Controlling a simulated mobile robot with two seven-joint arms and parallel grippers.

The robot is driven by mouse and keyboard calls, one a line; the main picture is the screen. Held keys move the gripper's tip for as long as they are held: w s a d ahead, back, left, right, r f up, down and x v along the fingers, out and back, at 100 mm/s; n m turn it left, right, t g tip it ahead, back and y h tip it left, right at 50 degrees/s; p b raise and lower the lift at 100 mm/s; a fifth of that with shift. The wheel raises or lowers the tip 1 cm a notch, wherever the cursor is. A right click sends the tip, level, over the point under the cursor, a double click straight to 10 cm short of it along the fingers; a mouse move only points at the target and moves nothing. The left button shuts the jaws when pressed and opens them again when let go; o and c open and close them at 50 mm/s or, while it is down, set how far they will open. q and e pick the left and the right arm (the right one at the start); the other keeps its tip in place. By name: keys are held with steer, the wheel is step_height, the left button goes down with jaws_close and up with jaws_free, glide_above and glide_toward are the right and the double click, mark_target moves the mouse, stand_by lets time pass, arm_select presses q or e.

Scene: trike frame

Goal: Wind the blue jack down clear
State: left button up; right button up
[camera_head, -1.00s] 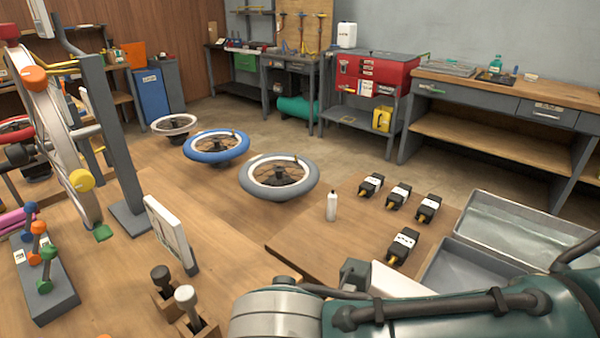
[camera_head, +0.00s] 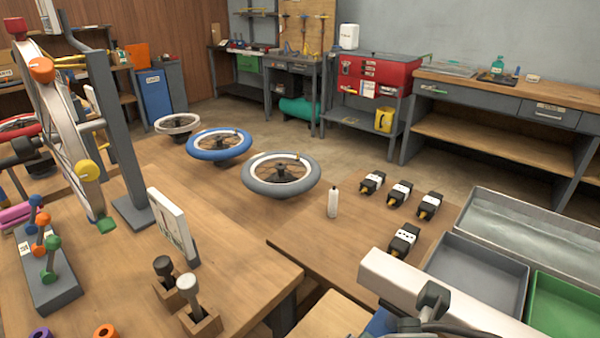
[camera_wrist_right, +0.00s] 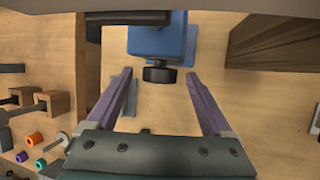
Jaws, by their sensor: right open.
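Whether the fingers are level with the knob is unclear. My left gripper is not in view.
A pale beam (camera_head: 440,300) with a dark fitting crosses the lower right of the head view. Wooden holders with levers (camera_head: 198,317), a white panel (camera_head: 172,228) and a wheel stand (camera_head: 122,165) stand on the bench. Grey trays (camera_head: 478,272) lie at right.

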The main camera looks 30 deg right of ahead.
steer(key=shift+w+d+f, duration=0.1)
steer(key=shift+f, duration=0.2)
steer(key=c, duration=1.3)
